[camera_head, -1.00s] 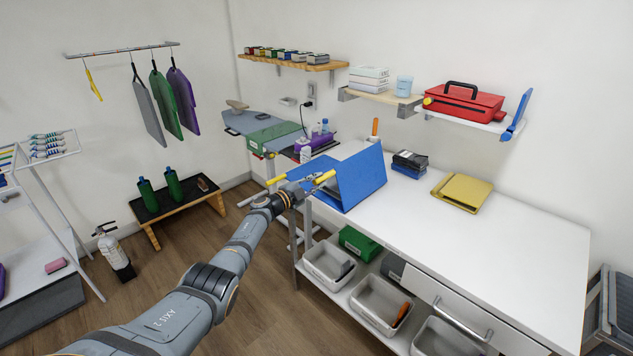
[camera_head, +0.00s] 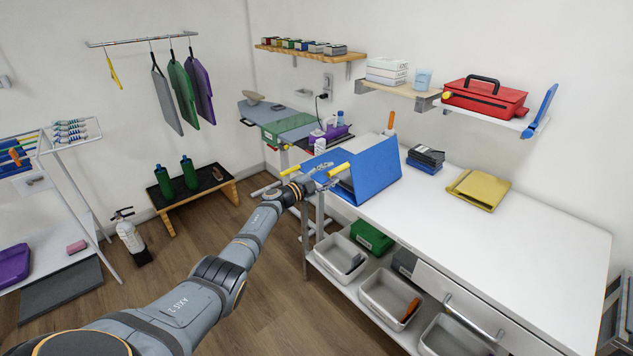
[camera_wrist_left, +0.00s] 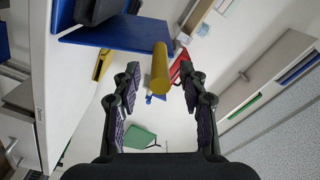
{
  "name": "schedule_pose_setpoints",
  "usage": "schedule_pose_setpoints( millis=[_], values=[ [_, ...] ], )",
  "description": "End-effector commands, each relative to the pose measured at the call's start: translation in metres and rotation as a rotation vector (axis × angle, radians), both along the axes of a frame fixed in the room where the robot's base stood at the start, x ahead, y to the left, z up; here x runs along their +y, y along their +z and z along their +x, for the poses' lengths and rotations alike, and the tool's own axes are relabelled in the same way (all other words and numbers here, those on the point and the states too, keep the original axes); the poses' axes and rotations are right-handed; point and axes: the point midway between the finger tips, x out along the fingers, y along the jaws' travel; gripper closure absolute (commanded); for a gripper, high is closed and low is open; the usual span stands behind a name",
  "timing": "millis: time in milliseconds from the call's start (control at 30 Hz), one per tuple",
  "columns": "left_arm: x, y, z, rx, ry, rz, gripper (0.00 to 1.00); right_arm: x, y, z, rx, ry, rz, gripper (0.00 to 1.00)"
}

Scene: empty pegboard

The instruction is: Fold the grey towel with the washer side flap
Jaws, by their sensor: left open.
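A blue folding board (camera_head: 372,172) with raised panels stands at the left end of the white table. Yellow handles stick out on its left: a farther one (camera_head: 290,170) and a nearer one (camera_head: 339,169). My left gripper (camera_head: 320,181) is beside the board's left edge, near these handles. In the left wrist view its fingers are open, with a yellow handle (camera_wrist_left: 160,68) ahead between them and a blue panel (camera_wrist_left: 115,35) beyond. I cannot tell whether they touch the handle. The towel is not clearly seen; the raised panels hide the board's inside. My right gripper is out of view.
The white table (camera_head: 500,240) is mostly clear, with a yellow folded item (camera_head: 478,189) and dark boxes (camera_head: 425,158) at the back. Bins (camera_head: 390,298) sit below. An ironing board (camera_head: 280,122) stands behind my gripper. A red case (camera_head: 484,100) sits on a shelf.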

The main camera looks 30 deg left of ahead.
Motion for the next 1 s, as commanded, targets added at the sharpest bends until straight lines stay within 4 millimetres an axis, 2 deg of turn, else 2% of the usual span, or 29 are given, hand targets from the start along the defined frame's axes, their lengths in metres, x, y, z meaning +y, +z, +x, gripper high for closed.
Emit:
schedule_pose_setpoints(
  millis=[167,400,500,700,1000],
  values=[
    [0.009,-0.002,-0.028,0.002,-0.001,0.007,0.57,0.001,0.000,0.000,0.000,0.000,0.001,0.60],
    [0.027,-0.002,-0.079,0.005,-0.003,0.005,0.57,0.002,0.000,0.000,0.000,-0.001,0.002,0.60],
    [0.033,-0.001,-0.093,0.003,0.000,0.004,0.57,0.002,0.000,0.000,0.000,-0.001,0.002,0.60],
    [0.036,0.000,-0.104,0.001,-0.002,-0.001,0.57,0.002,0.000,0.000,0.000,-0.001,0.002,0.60],
    [0.036,0.000,-0.104,0.001,-0.002,-0.001,0.57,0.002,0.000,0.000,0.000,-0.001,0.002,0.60]
  ],
)
